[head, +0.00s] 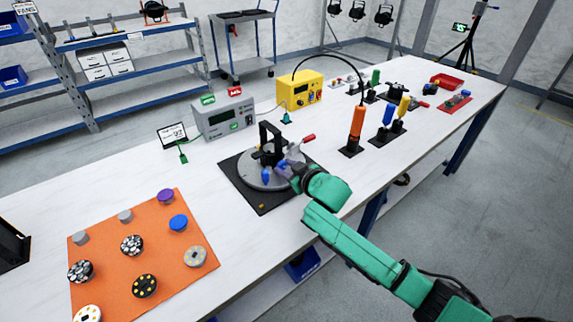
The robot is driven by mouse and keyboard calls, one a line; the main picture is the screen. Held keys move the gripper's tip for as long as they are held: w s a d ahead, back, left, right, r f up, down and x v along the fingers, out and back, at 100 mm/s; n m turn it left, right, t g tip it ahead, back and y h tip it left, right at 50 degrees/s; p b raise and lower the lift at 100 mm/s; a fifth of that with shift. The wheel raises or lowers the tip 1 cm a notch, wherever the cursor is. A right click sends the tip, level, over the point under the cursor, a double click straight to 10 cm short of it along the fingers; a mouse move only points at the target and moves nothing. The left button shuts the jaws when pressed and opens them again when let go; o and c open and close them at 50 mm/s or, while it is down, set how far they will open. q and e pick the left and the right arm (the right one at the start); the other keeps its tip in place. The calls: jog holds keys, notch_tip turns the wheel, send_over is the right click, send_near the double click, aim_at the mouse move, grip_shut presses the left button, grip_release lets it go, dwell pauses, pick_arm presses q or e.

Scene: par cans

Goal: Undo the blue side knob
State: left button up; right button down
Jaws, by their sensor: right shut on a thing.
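A black bracket fixture (270,143) stands on a round grey plate (258,181), which sits on a black square mat (240,189). A blue knob (283,164) is at the right side of the fixture, at the tip of my right gripper (289,168). The right gripper is shut on this knob, and its fingers partly hide it. A second blue piece (266,174) shows low at the front of the fixture. A red-handled lever (307,138) sticks out behind the gripper. My right arm reaches in from the lower right. My left gripper is not in view.
An orange mat (152,282) with several discs and knobs lies at the front left. A grey meter box (224,120) and a yellow box (298,90) stand behind the fixture. An orange-handled tool (356,125) stands upright to the right. White tabletop is clear between the mats.

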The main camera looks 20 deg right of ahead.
jog(key=shift+a+f+n+t+h, duration=0.1)
jog(key=shift+n+t+h, duration=0.4)
jog(key=shift+n, duration=0.4)
jog(key=shift+n+h+b, duration=0.5)
jog(key=shift+n+b, duration=0.05)
jog(key=shift+n, duration=0.15)
jog(key=c, duration=0.5)
grip_release()
jog(key=shift+s, duration=0.1)
jog(key=shift+f, duration=0.1)
